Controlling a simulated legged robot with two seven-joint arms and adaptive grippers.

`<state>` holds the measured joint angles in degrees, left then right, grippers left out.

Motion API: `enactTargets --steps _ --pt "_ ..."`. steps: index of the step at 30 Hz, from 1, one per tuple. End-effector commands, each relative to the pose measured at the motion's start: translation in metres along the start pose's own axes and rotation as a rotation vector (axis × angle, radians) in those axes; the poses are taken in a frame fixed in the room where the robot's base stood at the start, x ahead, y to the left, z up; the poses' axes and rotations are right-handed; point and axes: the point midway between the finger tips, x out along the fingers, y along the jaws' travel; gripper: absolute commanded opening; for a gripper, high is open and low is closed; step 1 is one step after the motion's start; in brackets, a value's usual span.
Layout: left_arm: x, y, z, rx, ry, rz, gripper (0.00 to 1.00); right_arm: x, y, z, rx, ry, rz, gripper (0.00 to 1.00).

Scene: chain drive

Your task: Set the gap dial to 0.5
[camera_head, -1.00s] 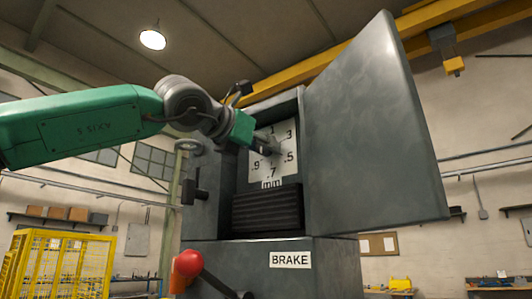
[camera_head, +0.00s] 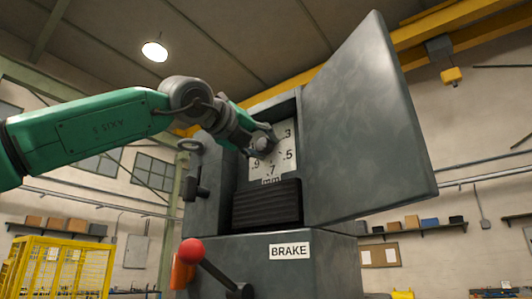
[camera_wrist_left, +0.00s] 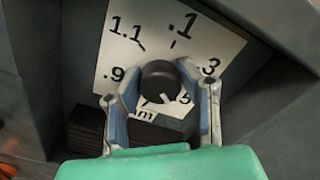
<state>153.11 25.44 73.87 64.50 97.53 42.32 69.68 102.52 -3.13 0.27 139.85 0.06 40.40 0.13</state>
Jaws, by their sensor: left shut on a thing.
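The gap dial is a white plate (camera_head: 283,157) with black numbers and "mm", set inside the open grey cabinet. Its round dark knob (camera_wrist_left: 160,82) shows in the left wrist view between my fingers. My left gripper (camera_wrist_left: 160,75) is shut on the knob, one finger on each side; in the head view the gripper (camera_head: 264,143) covers the dial's upper left. The numbers .1, 1.1, .9 and .3 are readable in the wrist view. The 5 is partly hidden by a finger, and .7 shows in the head view. I cannot tell which number the knob points to.
The open cabinet door (camera_head: 365,125) stands close on the right. Black ribbed bellows (camera_head: 267,206) lie below the dial. A lever with a red ball (camera_head: 191,251) stands at the lower left, beside the BRAKE label (camera_head: 290,251). A yellow cage (camera_head: 60,262) is farther left.

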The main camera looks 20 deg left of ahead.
Motion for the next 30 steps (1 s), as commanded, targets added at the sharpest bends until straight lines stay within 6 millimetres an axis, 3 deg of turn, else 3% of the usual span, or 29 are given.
enactTargets --steps 10,26,27,28,30 --pt "-0.0007 0.0007 0.0019 -0.129 -0.004 -0.001 0.02 0.0068 -0.0001 0.0003 0.0 0.0 0.0 0.4" --pt "-0.0009 0.0006 0.0029 -0.148 -0.005 -0.001 0.02 0.0072 -0.0001 0.0003 0.0 0.0 0.0 0.4" --pt "-0.001 0.0007 0.003 -0.148 -0.005 -0.001 0.45 0.0072 -0.0001 0.0003 0.0 0.0 0.0 0.4" --pt "-0.001 0.0007 0.003 -0.148 -0.005 -0.001 0.51 0.0072 -0.0001 0.0003 0.0 0.0 0.0 0.4" --pt "-0.0006 0.0008 0.0025 -0.148 -0.004 -0.001 0.51 0.0072 -0.0001 0.0003 0.0 0.0 0.0 0.4"
